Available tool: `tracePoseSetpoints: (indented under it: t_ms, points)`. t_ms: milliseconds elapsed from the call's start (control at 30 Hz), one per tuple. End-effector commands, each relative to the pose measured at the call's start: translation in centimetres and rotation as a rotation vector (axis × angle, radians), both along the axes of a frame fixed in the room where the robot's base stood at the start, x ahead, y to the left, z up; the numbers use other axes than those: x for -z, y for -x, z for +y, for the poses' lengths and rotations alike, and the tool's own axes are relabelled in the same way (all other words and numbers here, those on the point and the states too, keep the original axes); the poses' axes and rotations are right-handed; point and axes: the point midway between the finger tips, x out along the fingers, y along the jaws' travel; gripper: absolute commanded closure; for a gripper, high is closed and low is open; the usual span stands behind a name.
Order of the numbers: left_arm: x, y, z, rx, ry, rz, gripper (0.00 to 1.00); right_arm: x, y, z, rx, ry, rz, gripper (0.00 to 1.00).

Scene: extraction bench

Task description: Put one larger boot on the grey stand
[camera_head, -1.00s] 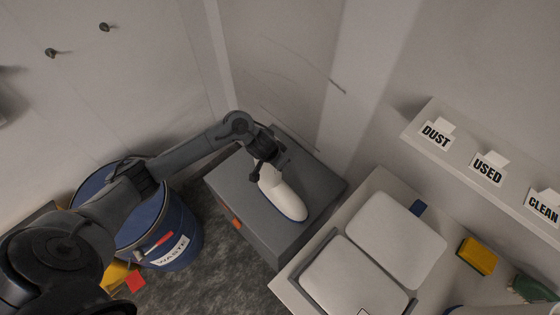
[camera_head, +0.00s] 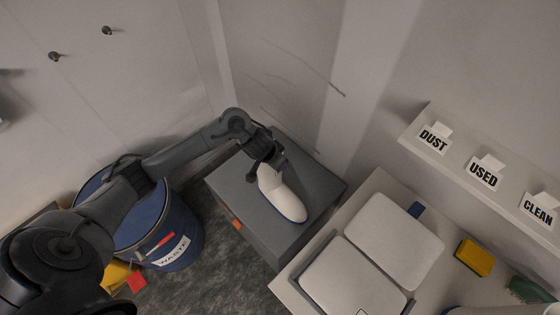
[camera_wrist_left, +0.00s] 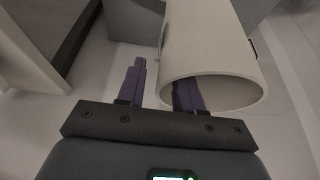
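A white boot (camera_head: 283,200) with a blue sole edge rests on top of the grey stand (camera_head: 315,180), toe pointing toward the lower right. It appears to be on its sole, though the gripper partly covers its shaft. My left gripper (camera_head: 265,168) is at the top of the shaft. In the left wrist view, the boot's round shaft opening (camera_wrist_left: 212,90) is close ahead. Of my left gripper's (camera_wrist_left: 160,88) purple fingers, one is outside the shaft and the other reaches into the opening. They are spread, with a gap between the outer finger and the boot wall. My right gripper is out of view.
A blue waste drum (camera_head: 180,240) stands left of the stand, below my left arm. A bench with pale lidded bins (camera_head: 392,240) is at the right, with a yellow sponge (camera_head: 474,258). A labelled shelf (camera_head: 460,158) is on the right wall.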

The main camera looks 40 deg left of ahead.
Motion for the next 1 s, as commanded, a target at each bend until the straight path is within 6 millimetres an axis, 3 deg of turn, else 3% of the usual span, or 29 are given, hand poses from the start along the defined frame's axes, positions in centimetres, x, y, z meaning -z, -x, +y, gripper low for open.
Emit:
tracePoseSetpoints:
  t_ms: [33, 300, 567, 667, 833, 900, 1000]
  points:
    - [-1.4, 0.3, 0.1, 0.001, -0.001, -0.002, 0.65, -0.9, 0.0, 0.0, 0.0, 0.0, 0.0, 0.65]
    - [-5.9, 2.2, 0.2, 0.0, -0.002, -0.002, 0.65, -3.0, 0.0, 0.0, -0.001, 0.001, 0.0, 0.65]
    - [-7.9, 3.3, -0.2, 0.011, 0.0, -0.007, 0.65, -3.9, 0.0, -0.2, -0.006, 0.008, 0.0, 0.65]
    - [-7.5, 3.6, -2.1, 0.052, 0.009, -0.038, 0.65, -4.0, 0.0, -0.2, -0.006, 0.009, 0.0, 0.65]
    - [-6.3, 4.7, -8.5, 0.173, 0.02, -0.155, 0.65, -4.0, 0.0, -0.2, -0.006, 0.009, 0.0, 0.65]
    - [-6.3, 5.7, -11.2, 0.201, 0.014, -0.21, 0.65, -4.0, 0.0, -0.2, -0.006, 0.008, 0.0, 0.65]
    - [-6.7, 7.9, -13.6, 0.206, -0.011, -0.25, 0.65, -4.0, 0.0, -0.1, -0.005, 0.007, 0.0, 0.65]
